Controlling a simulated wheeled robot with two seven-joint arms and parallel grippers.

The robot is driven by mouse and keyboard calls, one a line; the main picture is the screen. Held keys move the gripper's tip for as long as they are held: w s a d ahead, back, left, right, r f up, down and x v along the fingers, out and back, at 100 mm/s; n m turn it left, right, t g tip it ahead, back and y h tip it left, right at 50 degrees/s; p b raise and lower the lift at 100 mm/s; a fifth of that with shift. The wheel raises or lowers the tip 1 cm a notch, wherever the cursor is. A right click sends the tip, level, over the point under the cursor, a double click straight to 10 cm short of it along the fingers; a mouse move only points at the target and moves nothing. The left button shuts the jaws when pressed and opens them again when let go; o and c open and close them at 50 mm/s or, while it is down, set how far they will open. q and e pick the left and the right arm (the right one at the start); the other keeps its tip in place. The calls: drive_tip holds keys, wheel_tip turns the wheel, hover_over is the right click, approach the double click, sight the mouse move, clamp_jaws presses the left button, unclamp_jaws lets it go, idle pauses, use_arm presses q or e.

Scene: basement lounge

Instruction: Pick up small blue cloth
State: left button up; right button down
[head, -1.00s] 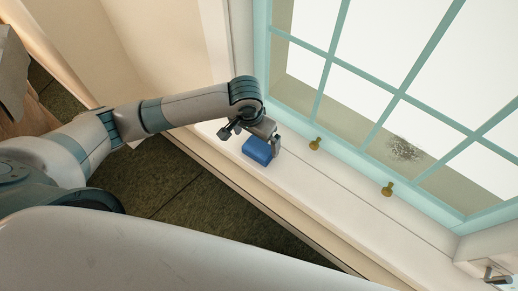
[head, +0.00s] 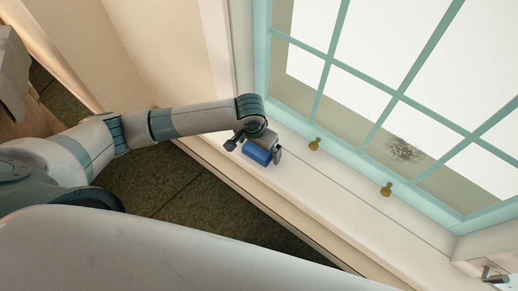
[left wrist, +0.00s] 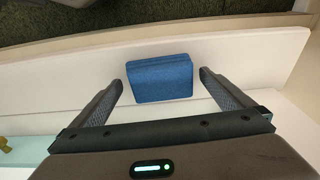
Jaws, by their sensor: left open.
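The small blue cloth (head: 257,152) is a folded block lying on the white window sill. It also shows in the left wrist view (left wrist: 160,77), just beyond and between my fingertips. My left gripper (head: 254,146) is open above the cloth, with one finger to each side of it in the head view. In the left wrist view the two fingers (left wrist: 163,80) stand apart with gaps on both sides of the cloth. No contact shows. My right gripper is not in view.
The white sill (head: 330,215) runs along a teal-framed window (head: 385,115). Two brass window fittings (head: 314,144) (head: 386,189) stand right of the cloth. Dark green carpet (head: 190,205) lies below the sill's edge. The sill to the right is clear.

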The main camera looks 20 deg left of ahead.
sight(260, 149)
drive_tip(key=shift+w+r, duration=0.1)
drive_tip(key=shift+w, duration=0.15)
use_arm(q)
drive_tip(key=shift+c, duration=0.9)
drive_tip(key=c, duration=0.9)
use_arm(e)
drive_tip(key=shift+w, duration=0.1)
use_arm(q)
drive_tip(key=shift+c, duration=0.2)
drive_tip(key=shift+r, duration=0.45)
drive_tip(key=r, duration=0.3)
drive_tip(key=shift+w+d+r+b, duration=0.1)
drive_tip(key=shift+d+r+b, duration=0.1)
drive_tip(key=shift+d+b, duration=0.15)
drive_tip(key=w+d+r+b, duration=0.1)
drive_tip(key=w+d+r, duration=0.1)
drive_tip(key=d+r, duration=0.4)
drive_tip(key=d, duration=0.4)
drive_tip(key=shift+w+d+r+b, duration=0.2)
drive_tip(key=shift+d+r+b, duration=0.1)
drive_tip(key=shift+d+r, duration=0.1)
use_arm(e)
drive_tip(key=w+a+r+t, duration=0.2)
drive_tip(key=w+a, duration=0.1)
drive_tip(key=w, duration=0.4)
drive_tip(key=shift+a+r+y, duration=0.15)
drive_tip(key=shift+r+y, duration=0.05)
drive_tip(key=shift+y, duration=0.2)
use_arm(q)
drive_tip(key=shift+f, duration=0.1)
